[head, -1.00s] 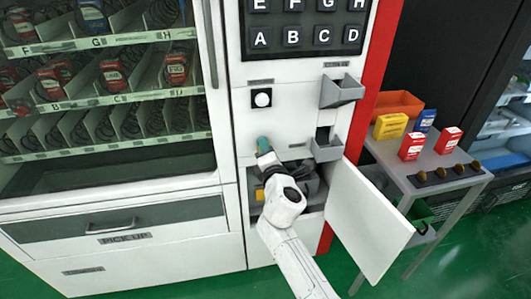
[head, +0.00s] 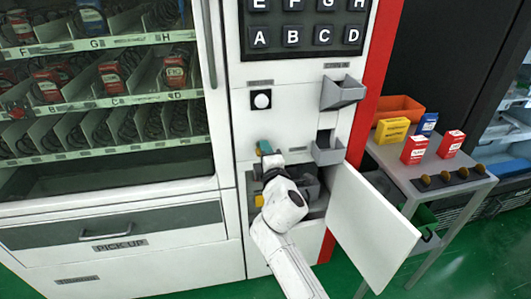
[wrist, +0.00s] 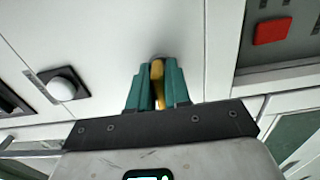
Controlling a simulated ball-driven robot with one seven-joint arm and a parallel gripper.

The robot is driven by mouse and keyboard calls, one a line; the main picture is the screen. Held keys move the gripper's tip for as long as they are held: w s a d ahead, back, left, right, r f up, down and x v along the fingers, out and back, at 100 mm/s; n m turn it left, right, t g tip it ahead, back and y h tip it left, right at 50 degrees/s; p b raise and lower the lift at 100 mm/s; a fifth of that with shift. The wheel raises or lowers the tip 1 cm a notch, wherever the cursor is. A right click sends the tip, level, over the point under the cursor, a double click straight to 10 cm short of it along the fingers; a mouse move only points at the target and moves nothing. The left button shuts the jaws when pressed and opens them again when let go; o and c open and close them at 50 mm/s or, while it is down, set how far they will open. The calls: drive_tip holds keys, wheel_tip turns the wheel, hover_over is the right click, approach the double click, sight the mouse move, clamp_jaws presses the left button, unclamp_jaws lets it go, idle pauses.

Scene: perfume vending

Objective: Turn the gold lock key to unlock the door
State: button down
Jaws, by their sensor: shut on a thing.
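The gold lock key (wrist: 157,82) shows in the wrist view between the teal fingers of my gripper (wrist: 157,92). The fingers are shut on it, with the key's far end at the white panel (wrist: 110,35). In the head view my gripper (head: 264,148) is at the vending machine's white front, below the white round button (head: 261,101). The key and its lock are hidden there by the fingers. The glass door (head: 110,70) with its vertical handle (head: 210,45) is on the left and looks closed.
An open compartment (head: 256,188) lies just below my gripper, its white flap (head: 372,228) swung out to the right. Grey trays (head: 342,92) stick out above right. A side table (head: 450,185) with small boxes and an orange bin (head: 398,108) stands at the right.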

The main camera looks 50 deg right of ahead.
drive_tip(key=shift+f, duration=0.15)
drive_tip(key=c, duration=1.2)
unclamp_jaws()
drive_tip(key=shift+o, duration=0.2)
drive_tip(key=v, duration=1.1)
drive_tip(key=s+a+f+m+g+y+p, duration=0.1)
drive_tip(key=s+f+m+g+y+p, duration=0.25)
drive_tip(key=s+f+m+g, duration=0.6)
drive_tip(key=s+a+f+m+g+y+p, duration=0.1)
drive_tip(key=s+a+f+g+y, duration=0.1)
drive_tip(key=s+a, duration=0.3)
drive_tip(key=s+a+f+m+g+y+p, duration=0.1)
drive_tip(key=s+a+f+g+y+p, duration=0.1)
drive_tip(key=s+a, duration=0.4)
drive_tip(key=s+f+y, duration=0.1)
drive_tip(key=s+y, duration=0.1)
drive_tip(key=s, duration=0.3)
drive_tip(key=shift+s, duration=0.15)
